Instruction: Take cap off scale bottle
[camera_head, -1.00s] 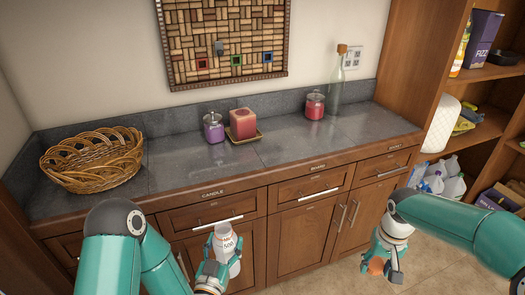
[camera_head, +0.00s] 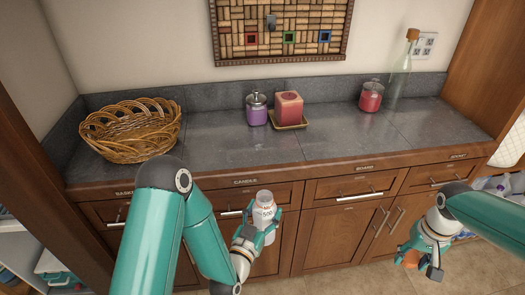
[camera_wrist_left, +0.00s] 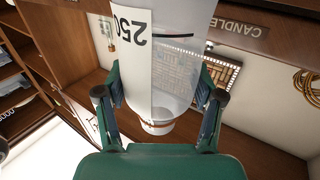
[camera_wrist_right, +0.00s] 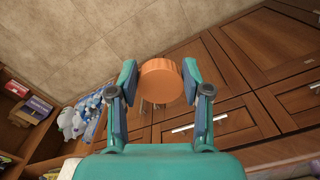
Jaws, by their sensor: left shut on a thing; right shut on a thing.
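My left gripper (camera_head: 264,228) is shut on the scale bottle (camera_head: 265,212), a clear bottle with a white label, held in front of the cabinet drawers. The bottle fills the upper middle of the left wrist view (camera_wrist_left: 185,60), with "250" on its label and its narrow neck (camera_wrist_left: 157,126) at the lower end there. No orange cap shows on the neck. My right gripper (camera_head: 424,256) is shut on an orange cap (camera_head: 412,260), held apart from the bottle at the right. The cap shows between the fingers in the right wrist view (camera_wrist_right: 160,81).
The counter (camera_head: 205,165) holds a wicker basket (camera_head: 130,130), a purple jar (camera_head: 257,110), a pink candle (camera_head: 289,106) on a small tray, a red jar (camera_head: 371,97) and a corked glass bottle (camera_head: 401,72). The counter's front strip is clear. Drawers and handles are close behind both grippers.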

